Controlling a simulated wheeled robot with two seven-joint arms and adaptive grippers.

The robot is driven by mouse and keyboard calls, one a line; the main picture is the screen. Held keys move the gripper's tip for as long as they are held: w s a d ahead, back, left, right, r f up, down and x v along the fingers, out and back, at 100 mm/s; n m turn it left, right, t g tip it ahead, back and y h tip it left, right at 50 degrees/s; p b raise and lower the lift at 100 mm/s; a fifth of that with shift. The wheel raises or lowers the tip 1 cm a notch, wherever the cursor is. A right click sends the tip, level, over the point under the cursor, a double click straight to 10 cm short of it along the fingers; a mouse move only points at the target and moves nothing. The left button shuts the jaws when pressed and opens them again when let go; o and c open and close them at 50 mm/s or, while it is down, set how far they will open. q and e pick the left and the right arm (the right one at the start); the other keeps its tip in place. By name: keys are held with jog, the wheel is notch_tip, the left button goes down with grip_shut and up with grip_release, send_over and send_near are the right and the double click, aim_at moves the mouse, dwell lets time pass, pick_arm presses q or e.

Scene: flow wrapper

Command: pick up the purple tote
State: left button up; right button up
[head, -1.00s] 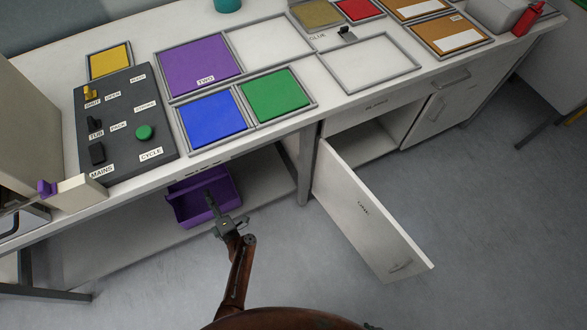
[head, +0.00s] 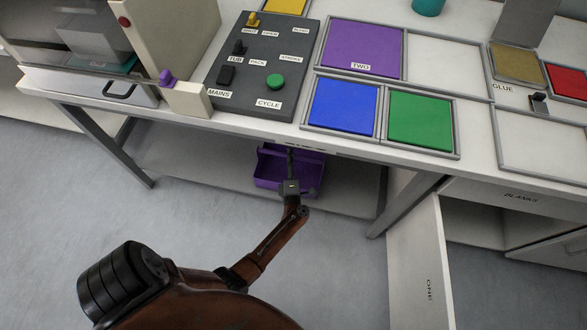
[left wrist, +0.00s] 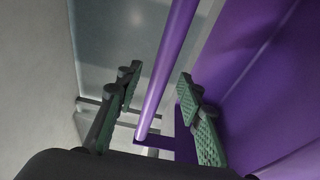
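The purple tote (head: 265,178) sits on the shelf under the bench in the head view. My left gripper (head: 290,158) reaches in over it from the front and hides part of it. In the left wrist view, the two green-padded fingers of my left gripper (left wrist: 160,95) are spread apart. A round purple bar (left wrist: 168,65), looking like the tote's handle, runs between them with gaps on both sides. The tote's purple wall (left wrist: 265,85) fills the right of that view. My right gripper is not in view.
The bench top (head: 310,22) overhangs the shelf (head: 200,165). A bench leg (head: 115,150) stands left of the tote. An open cabinet door marked ONE (head: 420,275) juts out at the right. The floor (head: 60,215) at the left is clear.

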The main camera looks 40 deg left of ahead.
pick_arm(q)
jog(key=shift+w+a+r, duration=0.1)
jog(key=shift+w+a, duration=0.2)
jog(key=shift+w, duration=0.05)
grip_shut()
dwell(0.6)
